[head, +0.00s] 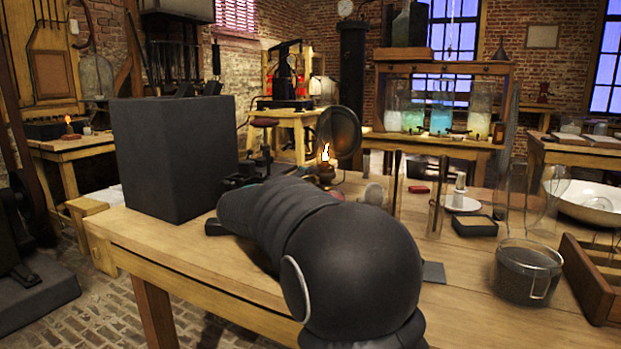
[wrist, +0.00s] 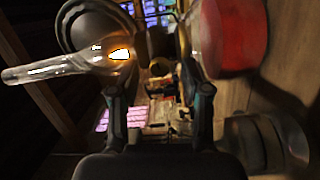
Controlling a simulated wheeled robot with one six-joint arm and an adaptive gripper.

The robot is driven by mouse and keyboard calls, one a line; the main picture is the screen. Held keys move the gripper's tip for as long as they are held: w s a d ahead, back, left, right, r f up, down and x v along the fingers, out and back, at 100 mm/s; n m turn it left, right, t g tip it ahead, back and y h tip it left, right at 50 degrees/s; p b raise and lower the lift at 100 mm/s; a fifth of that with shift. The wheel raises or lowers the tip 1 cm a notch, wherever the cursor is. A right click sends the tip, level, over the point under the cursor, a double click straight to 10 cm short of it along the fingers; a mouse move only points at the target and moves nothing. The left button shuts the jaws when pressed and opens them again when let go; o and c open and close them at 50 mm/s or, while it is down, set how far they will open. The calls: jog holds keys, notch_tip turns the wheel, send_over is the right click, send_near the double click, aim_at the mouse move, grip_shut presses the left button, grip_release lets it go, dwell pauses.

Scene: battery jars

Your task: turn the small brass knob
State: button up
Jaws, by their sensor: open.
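An oil lamp shows in the wrist view, lying sideways in that picture. Its clear glass chimney (wrist: 45,70) and flame (wrist: 119,54) are at the left, and a red rounded body (wrist: 232,35) is at the right. Brass-coloured parts (wrist: 157,45) sit between them, with a small roundish piece (wrist: 160,67) that may be the knob; it is dark and hard to make out. My gripper (wrist: 158,92) is open, its two dark fingers apart with nothing visibly held. The small piece appears just beyond the gap between the fingertips. In the head view the lamp flame (head: 325,152) shows beyond my arm.
A round dark reflector (head: 339,132) stands behind the flame. A large dark block (head: 175,157) stands on the table's left. Glass tubes (head: 436,200), a beaker (head: 526,270), a white bowl (head: 590,202) and a wooden tray (head: 590,285) crowd the right side.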

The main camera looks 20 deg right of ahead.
jog(key=shift+d, duration=0.1)
grip_shut()
jog(key=shift+n, duration=0.3)
jog(key=n, duration=0.4)
jog(key=shift+p, duration=0.4)
jog(key=shift+n+p, duration=0.75)
jog(key=shift+n, duration=1.35)
